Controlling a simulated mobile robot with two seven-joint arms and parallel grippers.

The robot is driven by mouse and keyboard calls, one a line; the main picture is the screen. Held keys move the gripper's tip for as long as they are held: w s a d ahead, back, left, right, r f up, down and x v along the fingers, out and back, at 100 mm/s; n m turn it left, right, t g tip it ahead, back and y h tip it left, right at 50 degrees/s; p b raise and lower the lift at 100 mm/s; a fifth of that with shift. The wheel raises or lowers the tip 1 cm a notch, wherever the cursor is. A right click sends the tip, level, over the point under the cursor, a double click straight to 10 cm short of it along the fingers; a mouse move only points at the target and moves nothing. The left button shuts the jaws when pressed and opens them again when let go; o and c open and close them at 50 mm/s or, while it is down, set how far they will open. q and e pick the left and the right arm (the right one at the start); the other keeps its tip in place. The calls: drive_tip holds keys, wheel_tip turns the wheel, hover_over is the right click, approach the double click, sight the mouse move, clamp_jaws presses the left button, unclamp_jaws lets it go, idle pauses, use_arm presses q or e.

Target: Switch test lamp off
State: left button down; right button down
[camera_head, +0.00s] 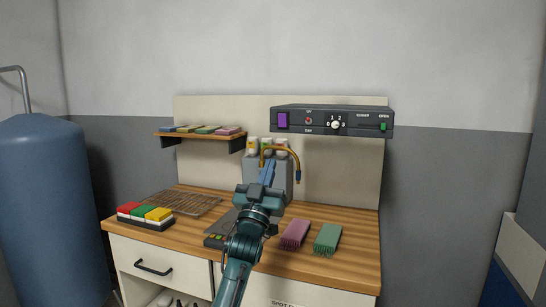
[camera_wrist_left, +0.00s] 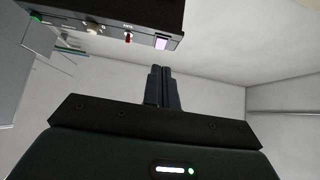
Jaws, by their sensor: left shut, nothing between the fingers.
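A dark control panel (camera_head: 350,121) is mounted on the cream backboard. At its left end is a purple square (camera_head: 283,120), which looks bright violet in the left wrist view (camera_wrist_left: 162,43). Beside it is a small red switch (camera_head: 308,120), also visible in the left wrist view (camera_wrist_left: 128,37). Its small labels are too small to read surely. I cannot tell which part is the test lamp's control. My left gripper (camera_head: 268,168) is shut and empty, below and left of the panel, apart from it. The left wrist view shows its closed fingers (camera_wrist_left: 162,80). My right gripper is not in view.
A brass spout (camera_head: 282,149) and bottles stand behind my gripper. Pink (camera_head: 295,233) and green (camera_head: 327,239) brushes lie on the wooden counter (camera_head: 355,260). A shelf (camera_head: 205,138) is at left.

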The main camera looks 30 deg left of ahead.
use_arm(q)
drive_tip(key=shift+v, duration=1.05)
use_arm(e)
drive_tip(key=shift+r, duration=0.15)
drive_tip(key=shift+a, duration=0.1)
